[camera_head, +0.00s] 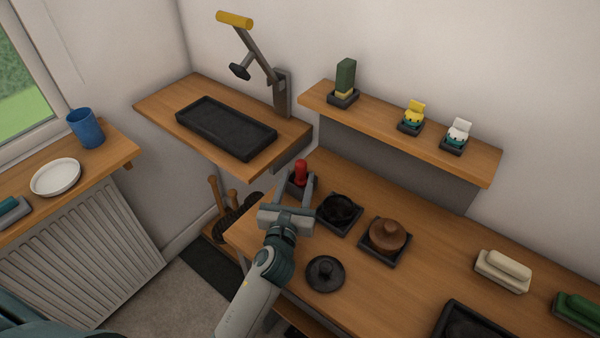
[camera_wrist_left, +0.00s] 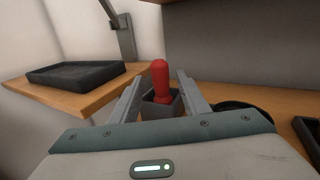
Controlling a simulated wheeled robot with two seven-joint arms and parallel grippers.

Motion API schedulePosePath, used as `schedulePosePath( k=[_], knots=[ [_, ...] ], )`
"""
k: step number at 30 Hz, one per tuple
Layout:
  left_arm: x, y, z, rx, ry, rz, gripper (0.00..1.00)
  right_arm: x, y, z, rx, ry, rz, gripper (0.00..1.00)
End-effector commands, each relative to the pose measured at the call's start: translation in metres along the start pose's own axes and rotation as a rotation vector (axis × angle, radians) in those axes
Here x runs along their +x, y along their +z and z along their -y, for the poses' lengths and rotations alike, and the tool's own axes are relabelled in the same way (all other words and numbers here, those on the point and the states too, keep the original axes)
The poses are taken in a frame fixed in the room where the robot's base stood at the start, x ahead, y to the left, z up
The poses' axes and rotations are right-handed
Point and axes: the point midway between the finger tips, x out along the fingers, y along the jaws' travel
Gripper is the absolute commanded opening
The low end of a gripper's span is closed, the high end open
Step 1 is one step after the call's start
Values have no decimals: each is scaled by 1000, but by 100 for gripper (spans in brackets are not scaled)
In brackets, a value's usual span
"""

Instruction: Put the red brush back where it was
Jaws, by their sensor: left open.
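The red brush (camera_head: 301,171) stands upright in a small dark square holder (camera_head: 291,187) at the back left of the bench. Only its red handle shows above the rim; its lower end is hidden. My left gripper (camera_head: 293,184) is open, with its fingers on either side of the holder and brush. In the left wrist view the red brush (camera_wrist_left: 160,82) rises between the two open fingers, apart from both, and the holder (camera_wrist_left: 162,104) sits between them. My right gripper is not in view.
A black dish in a tray (camera_head: 340,211), a brown lidded pot (camera_head: 387,236) and a black lid (camera_head: 325,273) are to the right. A shelf (camera_head: 470,166) with several small items hangs behind. A side shelf with a black tray (camera_head: 226,127) is at left.

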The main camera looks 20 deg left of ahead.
Motion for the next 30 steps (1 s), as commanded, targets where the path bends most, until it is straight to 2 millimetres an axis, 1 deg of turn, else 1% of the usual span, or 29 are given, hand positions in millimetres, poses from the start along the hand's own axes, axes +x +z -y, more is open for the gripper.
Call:
schedulePosePath(
  k=[1,6,9,12,18,30],
  knots=[
    [-11,-3,-1,1,0,-1,42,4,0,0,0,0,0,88],
    [-41,-2,0,1,0,-1,42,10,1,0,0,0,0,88],
    [-56,-2,0,1,0,0,42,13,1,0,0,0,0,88],
    [-66,-1,0,0,-1,0,42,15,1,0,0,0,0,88],
    [-75,0,0,0,0,0,42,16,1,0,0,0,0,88],
    [-75,0,0,0,0,0,42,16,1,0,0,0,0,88]
  ],
)
